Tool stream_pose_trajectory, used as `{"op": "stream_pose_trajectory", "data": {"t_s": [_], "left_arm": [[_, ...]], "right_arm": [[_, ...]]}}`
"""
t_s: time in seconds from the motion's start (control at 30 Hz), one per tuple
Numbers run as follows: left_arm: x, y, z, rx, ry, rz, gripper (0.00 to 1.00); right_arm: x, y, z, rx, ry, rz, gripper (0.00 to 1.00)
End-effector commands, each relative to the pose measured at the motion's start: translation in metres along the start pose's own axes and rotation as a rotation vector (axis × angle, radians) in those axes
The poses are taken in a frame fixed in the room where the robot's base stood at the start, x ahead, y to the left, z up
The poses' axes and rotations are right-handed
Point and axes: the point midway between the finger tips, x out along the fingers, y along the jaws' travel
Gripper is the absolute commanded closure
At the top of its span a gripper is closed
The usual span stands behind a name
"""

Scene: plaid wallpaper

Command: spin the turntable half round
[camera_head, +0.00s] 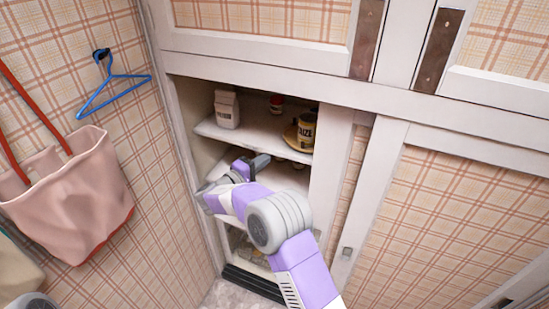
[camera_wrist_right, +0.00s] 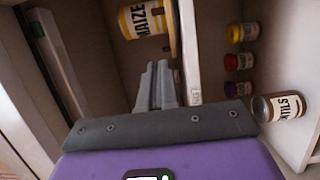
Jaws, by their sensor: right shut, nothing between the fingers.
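The turntable (camera_head: 291,138) is a yellow-brown disc, partly hidden, on the cupboard's upper shelf at the right. A yellow can marked MAIZE (camera_head: 306,131) stands on it. In the right wrist view the turntable's edge (camera_wrist_right: 172,28) shows beside the MAIZE can (camera_wrist_right: 146,19), which is cut off at the top. My left gripper is out of view.
The upper shelf (camera_head: 250,136) also holds a white carton (camera_head: 227,108) and a red-lidded jar (camera_head: 277,103). The shelf's front edge (camera_wrist_right: 190,65) is close beside my right fingers. Several jars and a labelled can (camera_wrist_right: 280,106) sit below. The cupboard's right frame (camera_head: 330,165) borders the opening.

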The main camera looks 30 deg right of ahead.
Motion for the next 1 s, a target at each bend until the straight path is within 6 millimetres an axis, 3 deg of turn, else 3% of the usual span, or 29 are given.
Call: {"op": "stream_pose_trajectory", "data": {"t_s": [0.43,0.7,1.0], "left_arm": [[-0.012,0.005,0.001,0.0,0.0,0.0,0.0],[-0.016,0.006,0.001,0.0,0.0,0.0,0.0],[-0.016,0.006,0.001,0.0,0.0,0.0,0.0]], "right_arm": [[0.092,-0.001,0.003,-0.005,-0.004,-0.005,1.0],[0.113,-0.002,0.026,-0.005,-0.001,-0.005,1.0],[0.115,-0.003,0.029,-0.005,0.001,-0.006,1.0]]}}
